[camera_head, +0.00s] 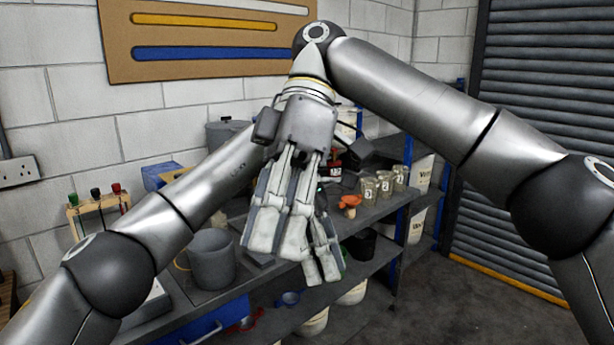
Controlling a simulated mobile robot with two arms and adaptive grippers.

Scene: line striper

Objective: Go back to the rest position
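My two grippers overlap in the middle of the view, in front of the workbench. My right gripper (275,235) hangs nearest the camera, its pale finger pads pointing down. Its fingers look close together, but the angle does not show whether they are shut. My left gripper (322,262) is behind it and slightly to the right, mostly hidden, with only its finger ends showing low down. I see nothing held in either gripper. My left arm reaches in from the left, and my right arm is bent high on the right.
An orange object (349,203) lies near the bench edge. A roller shutter (545,95) stands at right, with open floor (455,305) before it.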

